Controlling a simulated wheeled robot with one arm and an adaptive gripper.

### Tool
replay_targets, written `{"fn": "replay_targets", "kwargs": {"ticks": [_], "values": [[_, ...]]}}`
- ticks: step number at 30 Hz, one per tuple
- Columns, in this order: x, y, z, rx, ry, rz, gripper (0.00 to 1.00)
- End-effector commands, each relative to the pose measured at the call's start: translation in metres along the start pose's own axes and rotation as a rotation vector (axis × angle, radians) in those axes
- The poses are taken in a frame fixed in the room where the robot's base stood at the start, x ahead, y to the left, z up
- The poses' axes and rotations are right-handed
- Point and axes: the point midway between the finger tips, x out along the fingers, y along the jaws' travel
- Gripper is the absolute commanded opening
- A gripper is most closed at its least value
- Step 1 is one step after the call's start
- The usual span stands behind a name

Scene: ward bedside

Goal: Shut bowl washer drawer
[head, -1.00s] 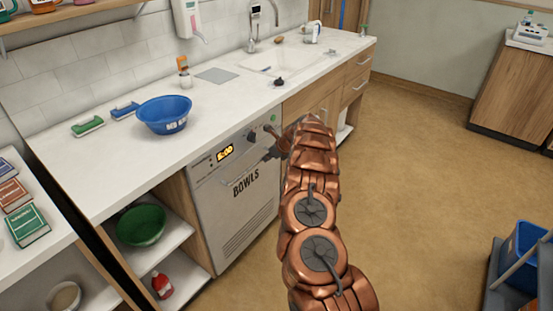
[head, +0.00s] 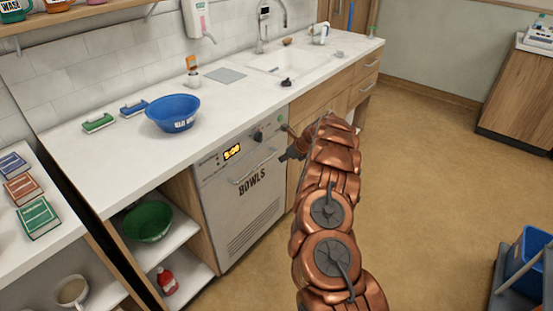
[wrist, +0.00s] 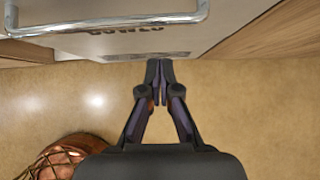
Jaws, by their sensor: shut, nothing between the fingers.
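The bowl washer (head: 235,205) is a pale grey front marked BOWLS, set under the counter, with a bar handle (head: 253,172), a lit display and a dark knob. Its front looks about flush with the cabinets beside it; any small gap is hard to tell. In the wrist view the handle (wrist: 110,22) crosses the top, with part of the lettering below it. My gripper (head: 284,157) is just off the washer's right edge, apart from the handle. In the wrist view my gripper (wrist: 160,82) is shut and empty, its tips over the floor near the front's lower edge.
A blue bowl (head: 173,113) stands on the white counter (head: 120,165) above. A green bowl (head: 148,221) and a red bottle (head: 167,281) are on the open shelves at left. Floor (head: 425,180) is clear to the right; a blue bin (head: 528,262) stands at far right.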

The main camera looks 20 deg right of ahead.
Motion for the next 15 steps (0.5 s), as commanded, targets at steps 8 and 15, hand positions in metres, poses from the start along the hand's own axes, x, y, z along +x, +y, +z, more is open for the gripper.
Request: {"fn": "replay_targets", "kwargs": {"ticks": [8,15], "values": [[-0.027,0.007,0.006,-0.01,-0.002,0.008,0.0],[-0.056,0.006,0.006,-0.01,-0.003,0.005,0.0]]}}
